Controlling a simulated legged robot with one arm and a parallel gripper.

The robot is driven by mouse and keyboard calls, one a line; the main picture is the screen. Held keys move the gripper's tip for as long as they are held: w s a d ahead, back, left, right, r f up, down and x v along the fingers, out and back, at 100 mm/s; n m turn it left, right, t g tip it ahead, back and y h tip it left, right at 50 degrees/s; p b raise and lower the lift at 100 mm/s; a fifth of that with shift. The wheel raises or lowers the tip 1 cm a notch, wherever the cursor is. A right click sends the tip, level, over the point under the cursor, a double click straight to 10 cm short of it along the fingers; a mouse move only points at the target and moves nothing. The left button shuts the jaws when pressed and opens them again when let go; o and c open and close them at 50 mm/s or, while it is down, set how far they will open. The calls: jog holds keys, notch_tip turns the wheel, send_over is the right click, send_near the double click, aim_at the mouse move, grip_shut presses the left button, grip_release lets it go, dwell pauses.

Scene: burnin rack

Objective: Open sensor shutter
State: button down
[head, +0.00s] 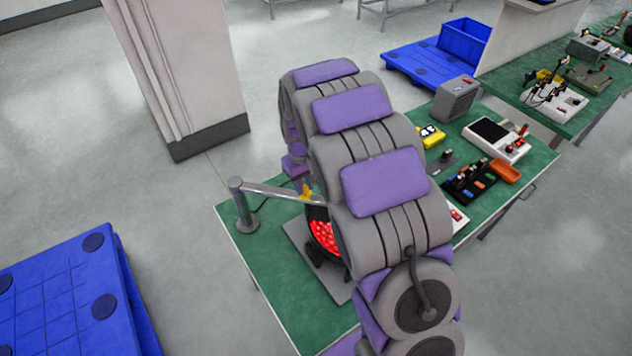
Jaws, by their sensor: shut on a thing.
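A grey metal bar (272,190) runs from a dark post (243,206) at the left edge of the green bench toward my arm. A small yellow piece (307,191) shows at the bar, and it may be the handle of the sensor shutter. My gripper (302,182) is small in view, beside my arm, and is shut on the yellow piece.
The green bench (262,262) also holds a grey box (456,99), a white instrument (497,138), an orange tray (505,171) and a black tool rack (468,182). A pillar (185,70) stands behind. A blue pallet (70,290) lies at left; open floor lies between.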

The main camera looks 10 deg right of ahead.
aim_at(305, 186)
jog(key=c, duration=0.9)
grip_release()
jog(key=shift+d, duration=0.1)
jog(key=shift+c, duration=0.2)
jog(key=shift+r, duration=0.1)
notch_tip(305, 186, up, 17)
jog(key=p, duration=0.1)
jog(key=shift+p, duration=0.35)
jog(key=s+d+f+m+g+b, duration=0.1)
jog(key=s+d+f+m, duration=0.1)
jog(key=s, duration=1.7)
jog(key=s+d+f+m+b, duration=0.2)
jog(key=s+d, duration=0.1)
jog(key=s, duration=1.6)
jog(key=shift+s+f+g, duration=0.15)
jog(key=shift+f+g, duration=0.1)
jog(key=shift+g, duration=0.15)
